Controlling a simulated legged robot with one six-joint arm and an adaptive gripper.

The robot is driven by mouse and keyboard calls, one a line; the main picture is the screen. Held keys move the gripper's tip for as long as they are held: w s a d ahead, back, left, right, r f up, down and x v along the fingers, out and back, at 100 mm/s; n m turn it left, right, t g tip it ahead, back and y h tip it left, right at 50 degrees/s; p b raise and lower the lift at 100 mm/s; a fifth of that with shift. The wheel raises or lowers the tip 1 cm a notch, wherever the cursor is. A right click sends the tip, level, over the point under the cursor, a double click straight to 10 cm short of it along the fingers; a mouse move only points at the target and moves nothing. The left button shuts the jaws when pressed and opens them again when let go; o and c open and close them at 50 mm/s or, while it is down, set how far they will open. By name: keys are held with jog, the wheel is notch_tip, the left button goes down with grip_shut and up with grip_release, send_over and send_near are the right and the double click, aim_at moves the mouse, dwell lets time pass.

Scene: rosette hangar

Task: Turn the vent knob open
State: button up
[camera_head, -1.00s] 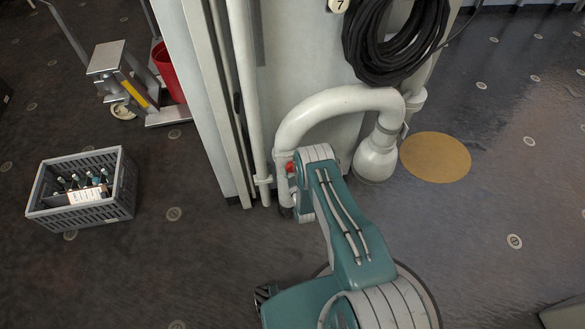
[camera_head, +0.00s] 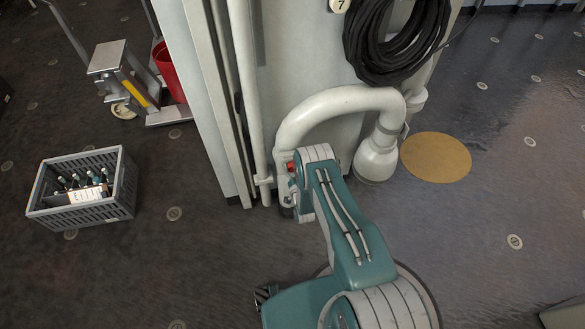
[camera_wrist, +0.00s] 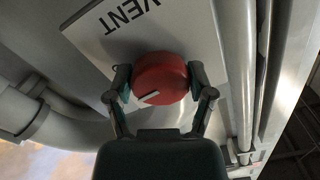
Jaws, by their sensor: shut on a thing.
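The vent knob (camera_wrist: 160,78) is a red round knob with a white mark on its lower left side in the wrist view. It sits on a light plate (camera_wrist: 110,62) lettered "VENT". My gripper (camera_wrist: 162,88) is shut on the knob, with one finger on each side of it. In the head view only a bit of the red knob (camera_head: 291,166) shows beside my arm.
A thick white pipe (camera_head: 335,98) arches just above my arm. A coiled black hose (camera_head: 385,45) hangs on the column above. A grey crate of bottles (camera_head: 120,190) stands on the floor at left, below a cart (camera_head: 115,60) and a red bucket (camera_head: 168,70).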

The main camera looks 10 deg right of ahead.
jog(key=shift+f+m, duration=0.1)
jog(key=shift+m, duration=0.9)
jog(key=o, duration=1.1)
jog(key=s, duration=1.2)
